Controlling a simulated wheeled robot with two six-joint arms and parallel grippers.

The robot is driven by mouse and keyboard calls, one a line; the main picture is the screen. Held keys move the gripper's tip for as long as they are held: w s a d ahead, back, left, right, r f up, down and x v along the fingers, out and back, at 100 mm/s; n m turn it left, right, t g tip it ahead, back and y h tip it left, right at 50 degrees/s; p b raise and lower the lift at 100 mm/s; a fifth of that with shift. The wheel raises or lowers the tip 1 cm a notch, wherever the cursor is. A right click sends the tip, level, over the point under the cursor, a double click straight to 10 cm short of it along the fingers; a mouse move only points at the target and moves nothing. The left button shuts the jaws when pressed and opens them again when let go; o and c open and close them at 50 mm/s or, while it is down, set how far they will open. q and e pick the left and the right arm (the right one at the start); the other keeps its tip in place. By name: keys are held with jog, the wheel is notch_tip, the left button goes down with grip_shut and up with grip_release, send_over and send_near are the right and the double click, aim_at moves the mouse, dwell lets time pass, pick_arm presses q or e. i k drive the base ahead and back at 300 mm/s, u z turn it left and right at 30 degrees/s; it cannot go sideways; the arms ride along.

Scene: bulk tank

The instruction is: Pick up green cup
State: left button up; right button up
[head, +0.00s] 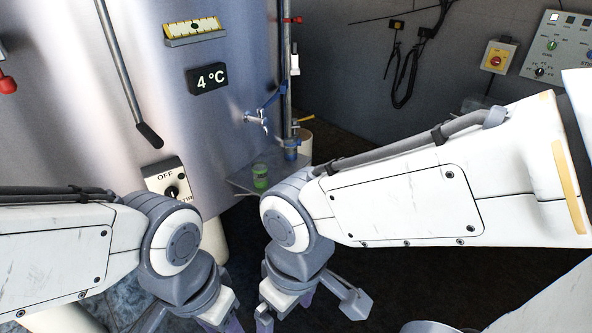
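The green cup (260,176) is small and translucent. It stands upright on a small metal shelf (238,182) at the side of the tank, below a tap (258,119). My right arm's wrist is just to the right of the cup and in front of part of the shelf. My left gripper (226,326) and my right gripper (266,318) are low at the bottom edge, well below and in front of the cup. Their fingertips are cut off or hidden, so I cannot tell how far open they are. Neither gripper touches the cup.
The large steel tank (200,120) fills the left, with a 4 °C display (207,78) and an OFF/stir knob box (170,181). A vertical pipe (288,95) runs behind the shelf. A control panel (556,46) and emergency stop (496,59) are on the right wall.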

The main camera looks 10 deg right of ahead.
aim_at(260, 169)
jog(key=z, duration=0.05)
jog(key=k, duration=0.45)
jog(key=z, duration=0.35)
jog(key=i, duration=0.75)
jog(key=u, duration=0.7)
jog(key=i, duration=0.85)
jog(key=u, duration=0.05)
